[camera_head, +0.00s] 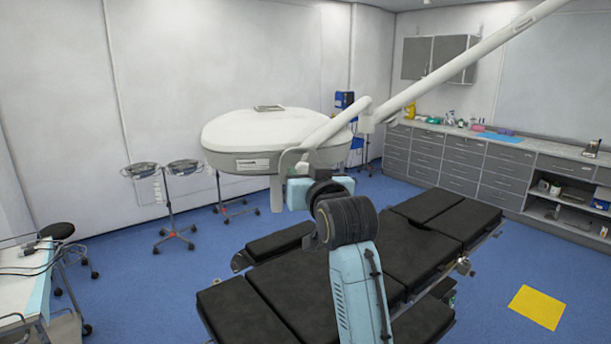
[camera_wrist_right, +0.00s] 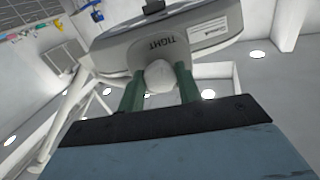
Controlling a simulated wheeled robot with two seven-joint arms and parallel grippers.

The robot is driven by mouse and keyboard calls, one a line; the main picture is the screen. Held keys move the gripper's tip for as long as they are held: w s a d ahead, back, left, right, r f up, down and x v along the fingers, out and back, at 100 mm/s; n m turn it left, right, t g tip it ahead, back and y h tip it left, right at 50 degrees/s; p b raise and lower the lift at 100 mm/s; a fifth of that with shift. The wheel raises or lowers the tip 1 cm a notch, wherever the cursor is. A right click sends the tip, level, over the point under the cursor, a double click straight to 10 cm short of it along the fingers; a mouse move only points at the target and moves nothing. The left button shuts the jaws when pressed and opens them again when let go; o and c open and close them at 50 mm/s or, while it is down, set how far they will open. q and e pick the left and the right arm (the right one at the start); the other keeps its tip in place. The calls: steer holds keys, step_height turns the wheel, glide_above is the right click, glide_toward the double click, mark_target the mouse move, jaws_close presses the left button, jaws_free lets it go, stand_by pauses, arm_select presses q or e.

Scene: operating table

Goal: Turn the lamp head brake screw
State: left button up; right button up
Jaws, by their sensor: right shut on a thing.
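The lamp head (camera_head: 265,132) is a large white dome hanging from a white arm in the middle of the head view. It also fills the top of the wrist view (camera_wrist_right: 205,38), where its side carries the word TIGHT upside down. The brake screw (camera_wrist_right: 159,77) shows as a pale round knob below that word. My right gripper (camera_wrist_right: 160,70) has its two green fingers on either side of the knob and is shut on it. In the head view my right arm reaches up to the lamp's near side, and the fingertips and knob are hidden there. My left gripper is not in view.
A black padded operating table (camera_head: 395,250) stands below the lamp. The lamp's support arm (camera_head: 460,65) slopes up to the right. Grey cabinets (camera_head: 455,160) line the right wall. Wheeled stands (camera_head: 166,205) are at the left. Blue floor is free around a yellow mat (camera_head: 537,307).

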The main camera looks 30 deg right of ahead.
steer(key=shift+m, duration=0.4)
steer(key=o, duration=1)
